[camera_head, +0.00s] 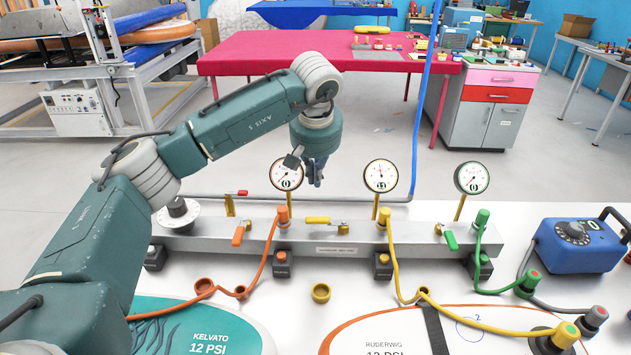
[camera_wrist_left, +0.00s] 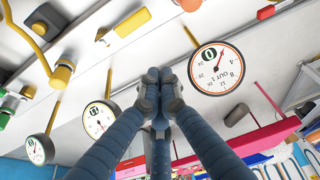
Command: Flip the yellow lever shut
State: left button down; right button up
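The yellow lever (camera_head: 317,220) lies along the top of the grey manifold (camera_head: 210,240), pointing left from its brass valve body (camera_head: 343,227). It also shows at the top of the left wrist view (camera_wrist_left: 133,22). My left gripper (camera_head: 316,180) hangs above and behind the manifold, between the left and middle gauges, apart from the lever. In the left wrist view its fingers (camera_wrist_left: 158,92) meet at the tips with nothing visible between them. My right gripper is not in view.
Orange (camera_head: 238,236) and green (camera_head: 451,240) levers point toward the front. A red lever (camera_head: 238,193) is at the left. Gauges (camera_head: 286,174), (camera_head: 381,176) and (camera_head: 472,178) stand behind the manifold. Hoses run in front. A blue pump box (camera_head: 578,246) stands at the right.

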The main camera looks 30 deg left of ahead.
aim_at(327, 221)
pick_arm(q)
jog(key=f+p, duration=0.1)
jog(key=f, duration=0.1)
jog(key=f+p, duration=0.1)
jog(key=f, duration=0.1)
jog(key=s+f+p, duration=0.1)
jog(key=f, duration=0.2)
jog(key=shift+d, duration=0.2)
jog(key=shift+s+d+f, duration=0.1)
jog(key=shift+s+f, duration=0.05)
jog(key=shift+s, duration=0.05)
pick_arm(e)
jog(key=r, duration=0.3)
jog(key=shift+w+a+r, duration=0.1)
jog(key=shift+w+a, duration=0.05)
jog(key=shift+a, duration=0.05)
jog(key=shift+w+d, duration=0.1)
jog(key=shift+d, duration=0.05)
